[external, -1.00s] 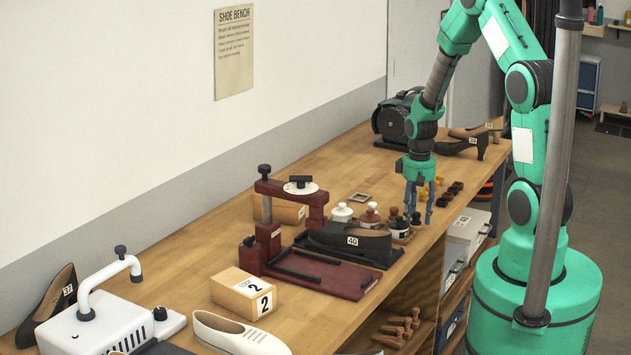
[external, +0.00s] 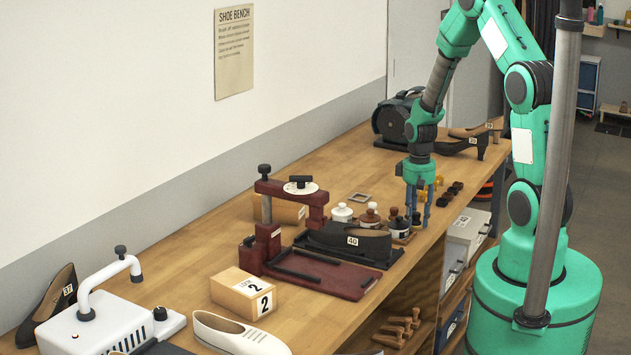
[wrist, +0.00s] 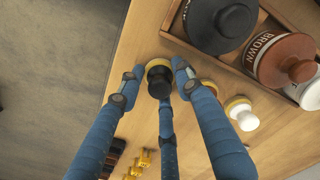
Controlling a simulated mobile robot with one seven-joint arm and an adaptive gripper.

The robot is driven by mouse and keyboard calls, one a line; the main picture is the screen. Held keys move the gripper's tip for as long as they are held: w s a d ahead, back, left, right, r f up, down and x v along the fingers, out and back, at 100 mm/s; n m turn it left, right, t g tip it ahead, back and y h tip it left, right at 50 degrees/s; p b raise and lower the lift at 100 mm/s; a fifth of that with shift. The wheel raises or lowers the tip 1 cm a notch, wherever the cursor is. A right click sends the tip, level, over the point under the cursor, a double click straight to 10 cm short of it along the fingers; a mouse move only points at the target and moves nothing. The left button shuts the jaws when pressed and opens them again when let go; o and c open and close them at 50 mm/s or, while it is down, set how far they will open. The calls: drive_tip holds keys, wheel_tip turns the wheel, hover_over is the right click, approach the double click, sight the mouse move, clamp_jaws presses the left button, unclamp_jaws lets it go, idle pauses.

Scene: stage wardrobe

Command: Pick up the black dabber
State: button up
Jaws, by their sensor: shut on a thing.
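The black dabber (wrist: 158,82), a small black knob on a pale yellow pad, stands on the wooden bench in the wrist view. My gripper (wrist: 156,74) has blue fingers closed around it from the sides. In the external view my gripper (external: 417,220) points straight down near the bench's front edge, just right of the jars. The dabber is mostly hidden by the fingers there. I see no clear gap between the dabber and the bench.
A tray (wrist: 225,62) with black, brown (wrist: 283,60) and white jars stands close beside the gripper. Brown and white dabbers (wrist: 241,114) stand near the tray. Small yellow and black pieces (wrist: 140,163) lie on the other side. A black shoe (external: 345,240) sits left of the jars.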

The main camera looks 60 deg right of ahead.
sight(416, 213)
drive_tip(key=shift+r, duration=0.2)
drive_tip(key=shift+r, duration=0.2)
wheel_tip(416, 213, up, 3)
drive_tip(key=shift+p, duration=0.5)
drive_tip(key=s+a+r+p, duration=0.1)
drive_tip(key=s+a, duration=0.8)
drive_tip(key=s, duration=0.4)
drive_tip(key=shift+s+r, duration=0.1)
